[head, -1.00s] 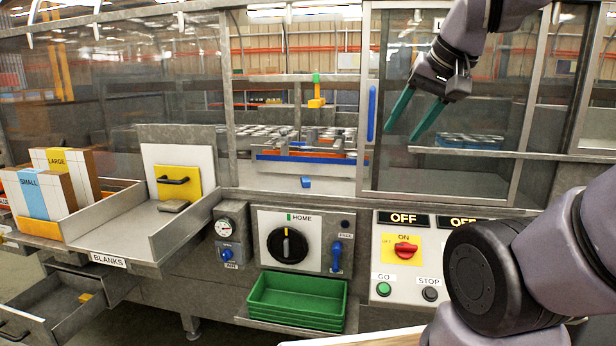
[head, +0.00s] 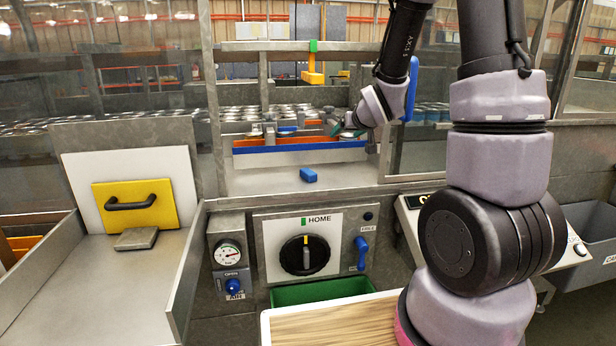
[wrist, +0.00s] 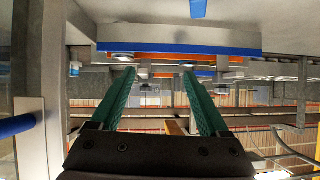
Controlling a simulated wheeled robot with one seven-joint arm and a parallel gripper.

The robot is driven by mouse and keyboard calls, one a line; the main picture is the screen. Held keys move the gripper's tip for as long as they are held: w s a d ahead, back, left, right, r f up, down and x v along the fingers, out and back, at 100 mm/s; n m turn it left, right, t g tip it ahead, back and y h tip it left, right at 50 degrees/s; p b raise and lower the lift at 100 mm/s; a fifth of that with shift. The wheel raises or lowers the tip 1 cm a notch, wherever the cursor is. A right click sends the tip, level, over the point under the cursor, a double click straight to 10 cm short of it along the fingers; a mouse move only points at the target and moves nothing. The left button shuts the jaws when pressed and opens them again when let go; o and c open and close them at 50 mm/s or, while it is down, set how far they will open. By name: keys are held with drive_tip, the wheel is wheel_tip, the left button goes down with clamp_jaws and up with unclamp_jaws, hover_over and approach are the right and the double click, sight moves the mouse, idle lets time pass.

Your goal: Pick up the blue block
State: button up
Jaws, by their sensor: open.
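The blue block (head: 308,175) lies on the grey ledge in front of the blue-edged rail, inside the opening of the machine. In the wrist view, which looks upside down, a blue piece that looks like the block (wrist: 198,8) is cut off by the top edge. My gripper (head: 335,130) is inside the opening, above and behind the block, near the roller line. It is small and partly hidden in the head view. The wrist view shows its two green fingers (wrist: 159,72) spread apart with nothing between them. They are not at the block.
The blue-edged rail (head: 300,146) with an orange strip runs behind the block. A blue upright handle (head: 411,90) is right of my gripper. The HOME dial panel (head: 305,250) sits below the ledge.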

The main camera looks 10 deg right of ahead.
wheel_tip(320, 180, down, 7)
drive_tip(key=w+a+n+y, duration=0.2)
drive_tip(key=w+a, duration=0.1)
drive_tip(key=n+y, duration=0.2)
approach(310, 172)
drive_tip(key=shift+t, duration=0.5)
drive_tip(key=x, duration=0.4)
drive_tip(key=shift+a+f, duration=0.4)
drive_tip(key=shift+a, duration=0.05)
drive_tip(key=x, duration=0.5)
drive_tip(key=shift+w+d+f, duration=0.15)
drive_tip(key=shift+w+f, duration=0.05)
drive_tip(key=shift+w, duration=0.2)
clamp_jaws()
